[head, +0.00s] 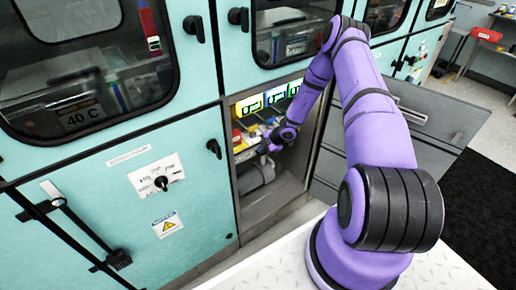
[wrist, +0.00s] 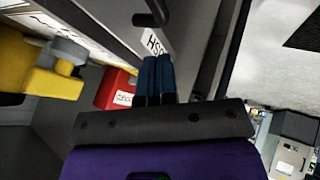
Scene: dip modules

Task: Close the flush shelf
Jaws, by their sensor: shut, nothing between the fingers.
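In the head view an open compartment in the teal cabinet holds a grey shelf (head: 243,156) with red, yellow and blue pieces near it; I take this as the flush shelf but cannot read a name on it. My gripper (head: 264,147) is inside the compartment opening, close to the shelf front. In the wrist view its two blue fingertips (wrist: 160,60) are together and empty. They lie over or against a grey panel (wrist: 115,30) with a partly hidden "HS" label and a black handle (wrist: 152,14). Contact cannot be told.
A red labelled box (wrist: 115,90) and a yellow part (wrist: 52,85) are left of the fingers. Green and blue lit labels (head: 263,99) line the compartment top. A grey open panel (head: 432,112) stands right of my arm. A dark mat (head: 480,205) lies on the floor.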

